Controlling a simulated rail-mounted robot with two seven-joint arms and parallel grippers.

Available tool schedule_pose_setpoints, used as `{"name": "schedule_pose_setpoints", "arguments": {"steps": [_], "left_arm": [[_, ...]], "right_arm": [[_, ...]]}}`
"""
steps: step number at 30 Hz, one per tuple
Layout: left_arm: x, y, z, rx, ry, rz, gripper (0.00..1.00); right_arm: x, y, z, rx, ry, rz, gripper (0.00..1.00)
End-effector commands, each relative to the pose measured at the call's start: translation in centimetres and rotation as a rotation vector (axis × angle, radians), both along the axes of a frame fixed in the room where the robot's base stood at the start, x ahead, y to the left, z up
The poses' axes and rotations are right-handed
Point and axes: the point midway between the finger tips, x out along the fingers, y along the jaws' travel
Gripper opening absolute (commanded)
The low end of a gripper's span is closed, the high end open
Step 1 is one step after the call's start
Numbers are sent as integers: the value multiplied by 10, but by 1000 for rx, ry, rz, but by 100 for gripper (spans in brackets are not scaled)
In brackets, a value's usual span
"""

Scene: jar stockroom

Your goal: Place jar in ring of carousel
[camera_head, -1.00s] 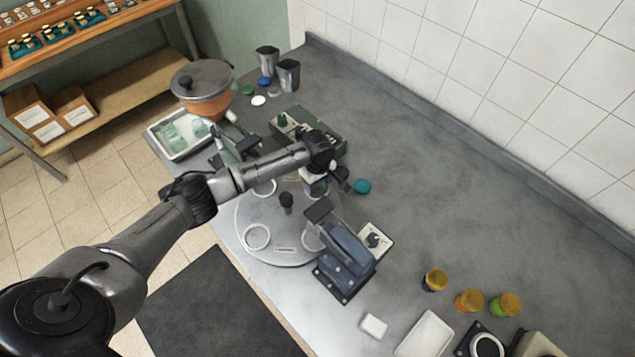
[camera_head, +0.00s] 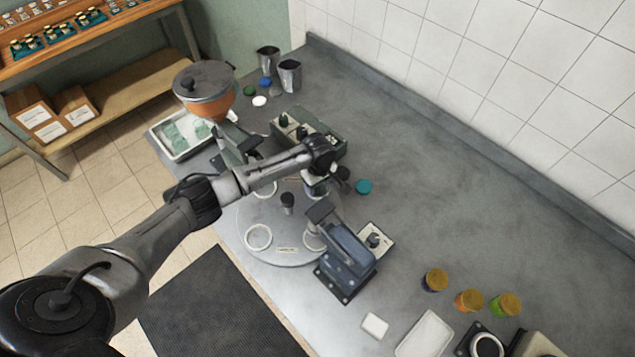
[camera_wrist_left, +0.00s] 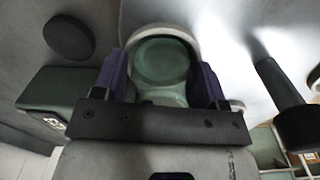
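The carousel (camera_head: 285,215) is a pale round plate with a dark central knob (camera_head: 287,200) and several white rings, including an empty front-left ring (camera_head: 258,237). My left gripper (camera_head: 318,185) is low over its far right side. In the left wrist view, the purple-padded fingers (camera_wrist_left: 160,75) lie against both sides of a glass jar (camera_wrist_left: 162,62) with a green inside. A white ring (camera_wrist_left: 163,30) shows around the jar's far edge; I cannot tell whether the jar rests on the plate. The arm hides most of the jar in the head view. My right gripper is out of view.
A blue-grey device (camera_head: 345,255) stands right of the carousel and a green device (camera_head: 308,130) behind it. A teal lid (camera_head: 363,187) lies beside the plate. An orange bowl with a lid (camera_head: 205,95) is at back left. The counter's right middle is clear.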

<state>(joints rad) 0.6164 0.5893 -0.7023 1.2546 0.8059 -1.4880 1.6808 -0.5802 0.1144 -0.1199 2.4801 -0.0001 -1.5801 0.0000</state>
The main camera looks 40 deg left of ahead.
Motion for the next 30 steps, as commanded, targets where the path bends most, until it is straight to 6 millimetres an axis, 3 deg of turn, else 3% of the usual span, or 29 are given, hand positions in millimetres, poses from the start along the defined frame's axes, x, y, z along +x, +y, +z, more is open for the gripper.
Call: {"name": "schedule_pose_setpoints", "arguments": {"steps": [1, 7, 17, 22, 30], "left_arm": [[-7, 2, -17, 10, 17, -4, 66], [-8, 2, -18, 12, 18, -5, 84], [-8, 3, -15, 13, 19, -4, 84], [-7, 3, 6, 10, 17, -1, 84], [-5, 2, 64, 7, 11, -1, 84]], "right_arm": [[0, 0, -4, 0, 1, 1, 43], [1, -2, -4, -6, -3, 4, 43], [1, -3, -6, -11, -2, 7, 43], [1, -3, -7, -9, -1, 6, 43], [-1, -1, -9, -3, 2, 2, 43]]}}
